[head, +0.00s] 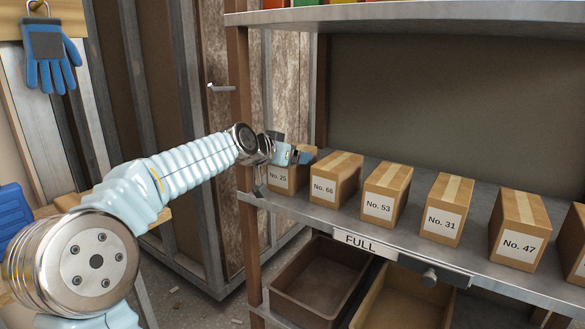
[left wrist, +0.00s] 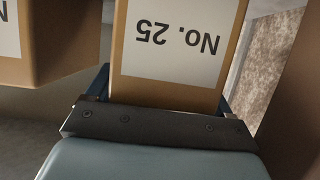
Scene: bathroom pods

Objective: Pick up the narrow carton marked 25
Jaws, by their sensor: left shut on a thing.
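The narrow carton marked No. 25 (head: 279,177) stands at the left end of a row on the metal shelf, partly hidden behind my gripper. In the left wrist view the carton (left wrist: 172,88) fills the middle, its white label upside down. My left gripper (head: 296,157) reaches it from the left and is shut on it. In the left wrist view the left gripper's fingers (left wrist: 163,90) lie on both sides of the carton. I cannot tell whether the carton touches the shelf. My right gripper is in neither view.
Cartons No. 66 (head: 335,178), No. 53 (head: 387,194), No. 31 (head: 443,208) and No. 47 (head: 518,230) stand to the right on the shelf (head: 300,207). A shelf post (head: 243,120) rises left of the carton. Brown bins (head: 318,280) sit below, and an upper shelf (head: 400,12) hangs above.

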